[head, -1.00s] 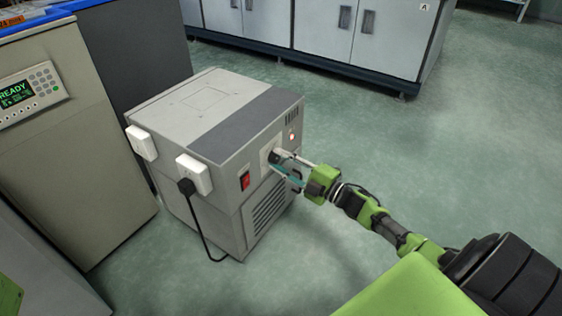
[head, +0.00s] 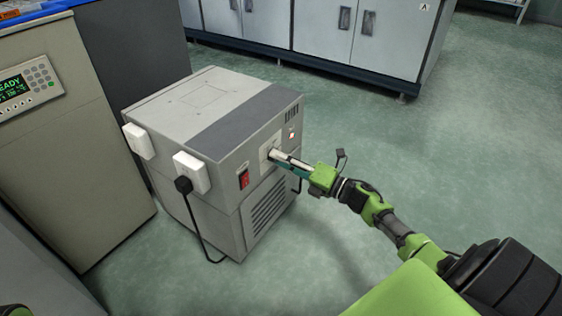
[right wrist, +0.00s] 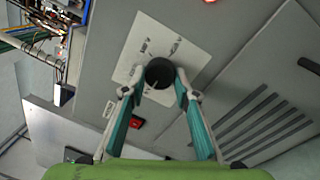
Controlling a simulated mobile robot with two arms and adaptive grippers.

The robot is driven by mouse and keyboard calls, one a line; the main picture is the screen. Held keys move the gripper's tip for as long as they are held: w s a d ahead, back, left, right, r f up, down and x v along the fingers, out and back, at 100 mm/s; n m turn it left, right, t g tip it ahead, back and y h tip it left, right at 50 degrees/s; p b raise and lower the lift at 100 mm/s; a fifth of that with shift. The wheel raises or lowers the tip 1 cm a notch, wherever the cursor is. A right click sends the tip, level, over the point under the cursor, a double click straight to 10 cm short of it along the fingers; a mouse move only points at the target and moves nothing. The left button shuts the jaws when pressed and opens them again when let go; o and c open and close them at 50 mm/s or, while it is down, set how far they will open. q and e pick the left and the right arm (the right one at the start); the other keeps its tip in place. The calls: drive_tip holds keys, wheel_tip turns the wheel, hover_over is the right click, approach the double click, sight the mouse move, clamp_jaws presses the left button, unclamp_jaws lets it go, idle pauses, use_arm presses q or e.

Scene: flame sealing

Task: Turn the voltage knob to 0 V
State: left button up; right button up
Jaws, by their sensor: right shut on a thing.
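The voltage knob (right wrist: 160,73) is a round black dial on a pale square label plate (right wrist: 147,42), seen in the right wrist view. The plate also shows on the front of the grey power unit (head: 238,112) in the head view. My right gripper (head: 273,155) reaches the plate from the right. Its two teal fingers (right wrist: 161,82) are shut on the knob, one on each side. A light pointer mark shows on the knob, but the setting and label text are too small to read. In the head view the gripper hides the knob.
A red rocker switch (head: 244,180) and a vent grille (head: 268,207) are on the unit's front. A black plug (head: 184,184) with a cable sits in a white socket box (head: 193,172). A beige cabinet with a display (head: 14,88) stands left. The floor at right is open.

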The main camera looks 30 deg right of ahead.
drive_tip(key=shift+f+n, duration=0.1)
drive_tip(key=shift+n, duration=0.2)
drive_tip(key=o, duration=1.1)
drive_tip(key=v, duration=1.2)
